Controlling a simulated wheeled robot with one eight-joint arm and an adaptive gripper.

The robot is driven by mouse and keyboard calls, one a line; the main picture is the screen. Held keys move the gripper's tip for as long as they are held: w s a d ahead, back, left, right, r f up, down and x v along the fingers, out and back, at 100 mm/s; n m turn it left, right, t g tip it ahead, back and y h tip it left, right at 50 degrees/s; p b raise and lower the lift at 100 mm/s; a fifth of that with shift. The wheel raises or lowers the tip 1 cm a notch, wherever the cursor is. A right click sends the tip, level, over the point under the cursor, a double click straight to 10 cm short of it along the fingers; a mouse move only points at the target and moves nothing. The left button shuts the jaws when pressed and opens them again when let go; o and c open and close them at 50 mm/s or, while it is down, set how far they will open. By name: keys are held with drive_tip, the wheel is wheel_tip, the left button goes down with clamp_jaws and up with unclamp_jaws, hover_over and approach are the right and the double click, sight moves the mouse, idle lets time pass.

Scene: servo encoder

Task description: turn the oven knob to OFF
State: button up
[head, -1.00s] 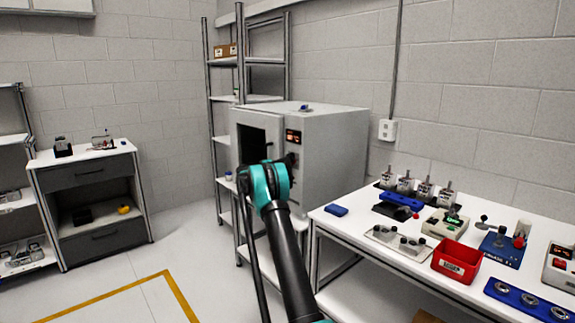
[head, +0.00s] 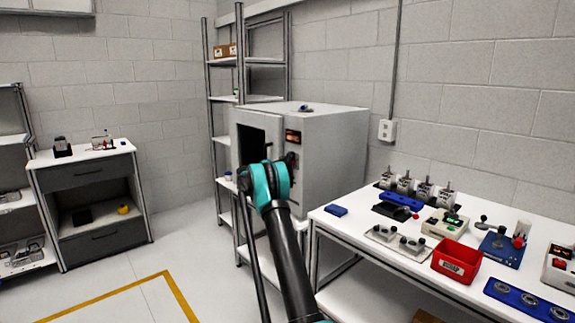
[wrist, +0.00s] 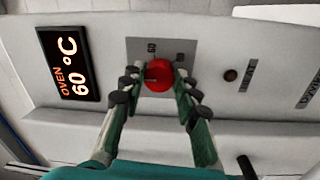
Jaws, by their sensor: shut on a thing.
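The oven (head: 335,155) is a light grey box beyond my arm in the head view, with a dark opening at the front left. The red round oven knob (wrist: 158,75) sits on a grey plate in the wrist view, with a dark mark on its face. A "60" label is above it, and another label at upper right is too blurred to read. My gripper (wrist: 157,84) is shut on the knob, with a finger on each side. The oven display (wrist: 71,66) reads 60 °C.
A dark red lamp (wrist: 231,75) with a HEAT label is right of the knob. A white workbench (head: 345,228) with a red bin (head: 456,264) and several fixtures stands at right. A metal shelf (head: 264,61) is behind the oven. Floor at left is clear.

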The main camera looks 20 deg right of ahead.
drive_tip(key=o, duration=1.2)
drive_tip(key=shift+c, duration=0.2)
drive_tip(key=shift+a, duration=0.1)
drive_tip(key=v, duration=1.2)
